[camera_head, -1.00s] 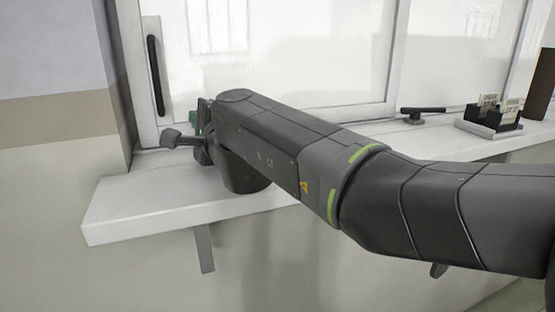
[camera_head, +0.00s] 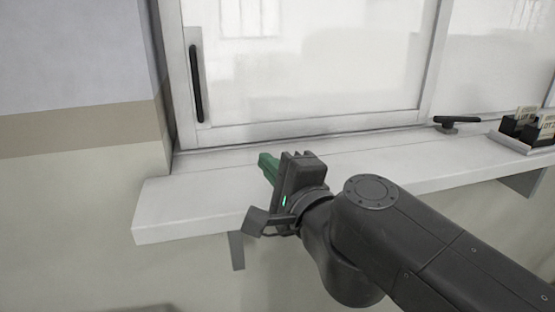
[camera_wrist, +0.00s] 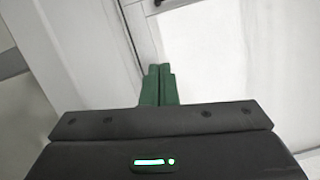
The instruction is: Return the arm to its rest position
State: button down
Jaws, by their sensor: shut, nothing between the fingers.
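My gripper (camera_head: 268,166) has green fingers and is over the left part of the white shelf in the head view. In the wrist view its two green fingers (camera_wrist: 158,82) are side by side and closed, with nothing between them. They point toward the white sliding window frame. My dark grey arm comes in from the lower right of the head view and covers part of the shelf's front edge.
The white shelf (camera_head: 168,207) runs along the wall under a window with a black vertical handle (camera_head: 196,83). A black handle-like part (camera_head: 457,120) and a tray (camera_head: 519,141) with small black boxes stand at the right. The shelf between is clear.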

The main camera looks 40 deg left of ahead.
jog(key=shift+p+v, duration=0.45)
jog(key=shift+v, duration=0.7)
jog(key=shift+a+f, duration=0.1)
jog(key=shift+w+a+b, duration=0.3)
jog(key=shift+a+b, duration=0.25)
jog(key=shift+b, duration=0.05)
jog(key=b+x, duration=0.6)
jog(key=x, duration=1)
jog(key=shift+a, duration=0.15)
